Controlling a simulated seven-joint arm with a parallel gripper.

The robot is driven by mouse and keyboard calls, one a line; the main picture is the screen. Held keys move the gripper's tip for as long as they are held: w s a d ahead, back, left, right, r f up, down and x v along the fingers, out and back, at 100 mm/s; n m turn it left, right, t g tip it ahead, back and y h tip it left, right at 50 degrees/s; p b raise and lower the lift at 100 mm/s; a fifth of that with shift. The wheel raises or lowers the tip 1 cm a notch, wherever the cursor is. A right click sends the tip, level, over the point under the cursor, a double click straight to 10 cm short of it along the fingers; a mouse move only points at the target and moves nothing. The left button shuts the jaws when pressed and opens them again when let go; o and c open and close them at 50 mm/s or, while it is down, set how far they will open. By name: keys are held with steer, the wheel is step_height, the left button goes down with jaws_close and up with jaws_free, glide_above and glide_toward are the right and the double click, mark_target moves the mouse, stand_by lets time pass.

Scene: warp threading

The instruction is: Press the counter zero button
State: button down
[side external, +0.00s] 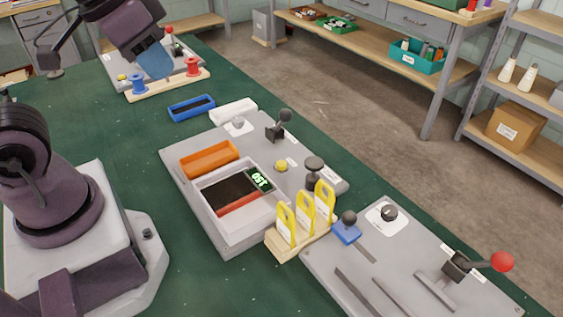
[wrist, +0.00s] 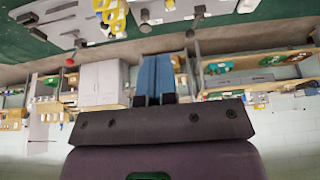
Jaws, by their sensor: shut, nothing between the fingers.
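A counter display (side external: 260,179) with green digits, which look like 150 seen at an angle, sits at the right end of a recessed tray in the middle grey panel (side external: 240,240). A yellow button (side external: 281,166) stands on that panel just behind the display, beside a small white label. I cannot read the label, so I cannot tell for sure that it is the zero button. My gripper (side external: 157,70) is at the far left, above the far panel and well away from the display. Its blue fingers are shut and empty, and they also show in the wrist view (wrist: 154,78).
Black-knobbed levers (side external: 314,168) and yellow threading tools (side external: 306,212) stand near the display. A red-knobbed lever (side external: 500,262) is on the right panel. Red and blue spools (side external: 138,84) stand on a wooden rack under my gripper. Green table around the panels is mostly clear.

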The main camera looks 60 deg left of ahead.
steer(key=w+f+g, duration=0.2)
steer(key=w+f, duration=0.4)
steer(key=f, duration=0.3)
steer(key=m+t+y, duration=0.1)
steer(key=m+t, duration=0.6)
steer(key=m, duration=0.1)
glide_above(282, 165)
step_height(282, 165, down, 10)
steer(key=f, duration=0.1)
steer(key=shift+r, duration=0.25)
steer(key=shift+f, duration=0.1)
steer(key=shift+f, duration=4.3)
steer(key=shift+f, duration=0.4)
steer(key=shift+f, duration=0.15)
